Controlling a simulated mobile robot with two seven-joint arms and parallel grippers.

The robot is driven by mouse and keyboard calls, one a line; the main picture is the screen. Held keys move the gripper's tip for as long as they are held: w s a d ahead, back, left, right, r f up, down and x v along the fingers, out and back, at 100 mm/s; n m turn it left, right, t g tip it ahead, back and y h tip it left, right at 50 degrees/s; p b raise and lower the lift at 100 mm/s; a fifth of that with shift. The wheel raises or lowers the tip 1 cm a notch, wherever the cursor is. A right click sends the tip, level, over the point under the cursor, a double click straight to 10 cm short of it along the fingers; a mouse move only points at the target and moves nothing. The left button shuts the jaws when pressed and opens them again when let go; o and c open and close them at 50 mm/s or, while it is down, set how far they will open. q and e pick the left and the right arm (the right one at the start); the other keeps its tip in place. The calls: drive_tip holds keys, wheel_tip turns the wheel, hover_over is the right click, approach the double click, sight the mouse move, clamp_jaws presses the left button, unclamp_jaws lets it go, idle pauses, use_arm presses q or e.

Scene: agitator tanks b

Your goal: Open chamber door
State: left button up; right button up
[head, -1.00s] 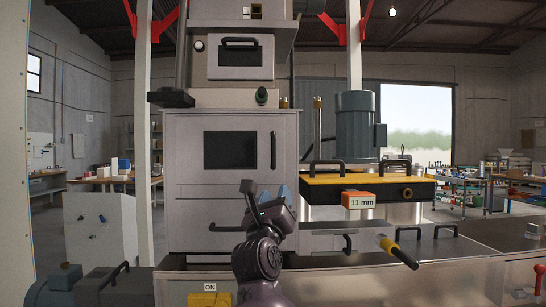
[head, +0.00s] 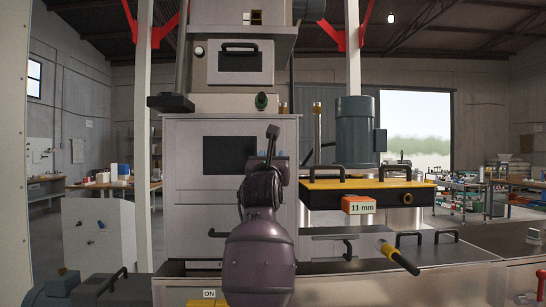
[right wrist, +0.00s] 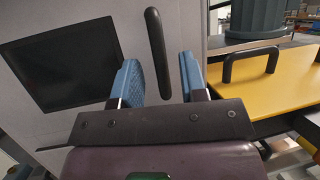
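The chamber door (head: 188,158) is a light grey panel with a dark window (head: 228,155) in the middle of the head view. In the right wrist view its window (right wrist: 66,64) is at the left. The door's dark vertical bar handle (right wrist: 157,55) stands between the fingers of my right gripper (right wrist: 158,72) in that view. The blue fingers are open and apart from the handle; how far ahead it lies is hard to tell. In the head view my right gripper (head: 272,150) is in front of the door's right edge and hides the handle. My left gripper is not in view.
A yellow-topped unit (head: 375,184) with a grey motor (head: 355,130) stands close to the right of the door. A yellow-collared lever (head: 398,257) sticks out below it. A smaller door (head: 240,62) with a horizontal handle is above the chamber.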

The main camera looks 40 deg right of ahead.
drive_tip(key=shift+x, duration=1.35)
clamp_jaws()
